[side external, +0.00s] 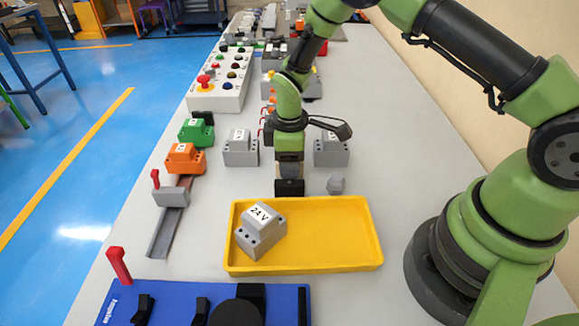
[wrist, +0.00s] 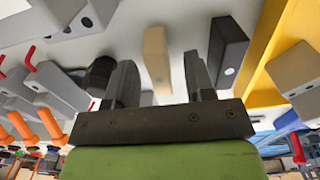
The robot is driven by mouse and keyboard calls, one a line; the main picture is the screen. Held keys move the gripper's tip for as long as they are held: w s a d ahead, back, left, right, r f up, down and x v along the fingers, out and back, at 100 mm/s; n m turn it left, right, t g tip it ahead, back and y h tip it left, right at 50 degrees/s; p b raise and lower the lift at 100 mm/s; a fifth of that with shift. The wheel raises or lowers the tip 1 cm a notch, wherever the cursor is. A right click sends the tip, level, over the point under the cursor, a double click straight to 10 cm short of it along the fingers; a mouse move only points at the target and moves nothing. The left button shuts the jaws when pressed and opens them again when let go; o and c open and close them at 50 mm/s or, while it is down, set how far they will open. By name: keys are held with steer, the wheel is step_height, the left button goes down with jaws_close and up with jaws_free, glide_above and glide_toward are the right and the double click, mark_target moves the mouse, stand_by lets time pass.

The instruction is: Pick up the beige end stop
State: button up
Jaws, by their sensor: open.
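The beige end stop (wrist: 157,52) is a small upright-looking block in the wrist view, seen between and beyond the two dark fingers. My gripper (wrist: 160,76) is open, with a gap on both sides of the block; no contact shows. In the side view my gripper (side external: 289,187) is low over the table, just behind the yellow tray. A dark grey block (wrist: 229,48) lies close to the right finger in the wrist view.
The yellow tray (side external: 335,265) holds a grey 24 V module (side external: 260,232). Grey modules (side external: 240,150) (side external: 331,151) stand behind.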

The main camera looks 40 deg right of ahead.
steer(key=shift+f, duration=0.4)
jaws_close()
